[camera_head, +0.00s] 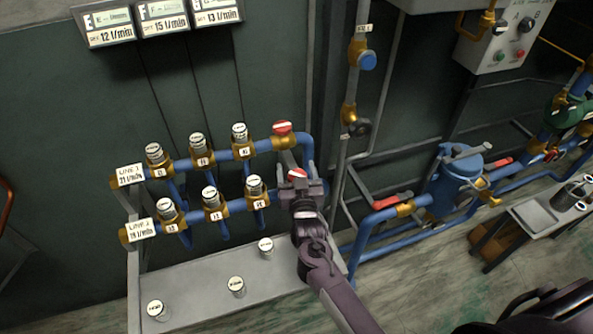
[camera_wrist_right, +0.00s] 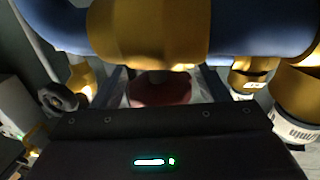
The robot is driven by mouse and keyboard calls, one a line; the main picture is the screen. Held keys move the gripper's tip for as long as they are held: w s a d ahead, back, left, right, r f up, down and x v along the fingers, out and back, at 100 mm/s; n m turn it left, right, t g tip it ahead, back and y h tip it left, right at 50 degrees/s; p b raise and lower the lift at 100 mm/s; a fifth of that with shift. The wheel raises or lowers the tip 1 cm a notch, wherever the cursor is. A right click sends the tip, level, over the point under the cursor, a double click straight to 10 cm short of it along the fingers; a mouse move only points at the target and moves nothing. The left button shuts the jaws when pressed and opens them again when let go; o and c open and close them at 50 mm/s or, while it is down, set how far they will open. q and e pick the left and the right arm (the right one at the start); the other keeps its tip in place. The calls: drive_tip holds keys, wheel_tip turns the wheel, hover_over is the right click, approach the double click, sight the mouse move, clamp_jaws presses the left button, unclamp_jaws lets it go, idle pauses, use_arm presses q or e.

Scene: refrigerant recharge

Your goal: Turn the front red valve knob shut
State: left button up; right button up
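The front red valve knob (camera_head: 298,174) sits at the right end of the lower, nearer pipe row, Line 2. My right gripper (camera_head: 297,170) is at this knob, with one finger on each side of it. In the right wrist view the red knob (camera_wrist_right: 160,88) shows between the two fingers (camera_wrist_right: 162,92), under a brass valve body (camera_wrist_right: 150,35). A narrow gap seems to remain beside the knob, so the fingers look open around it. The gripper's body hides part of the knob. A second red knob (camera_head: 282,128) is on the rear row. My left gripper is not in view.
Several white-capped brass valves (camera_head: 209,196) line both rows to the left. A grey bench top (camera_head: 200,285) with several capped posts lies below. A blue filter vessel (camera_head: 458,175) with red-handled valves stands right, and a vertical grey pipe (camera_head: 357,75) rises behind my gripper.

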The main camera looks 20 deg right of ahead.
sight(297, 170)
use_arm(q)
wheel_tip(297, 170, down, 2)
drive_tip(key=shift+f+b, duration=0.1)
drive_tip(key=shift+b, duration=0.95)
use_arm(e)
wheel_tip(297, 170, up, 20)
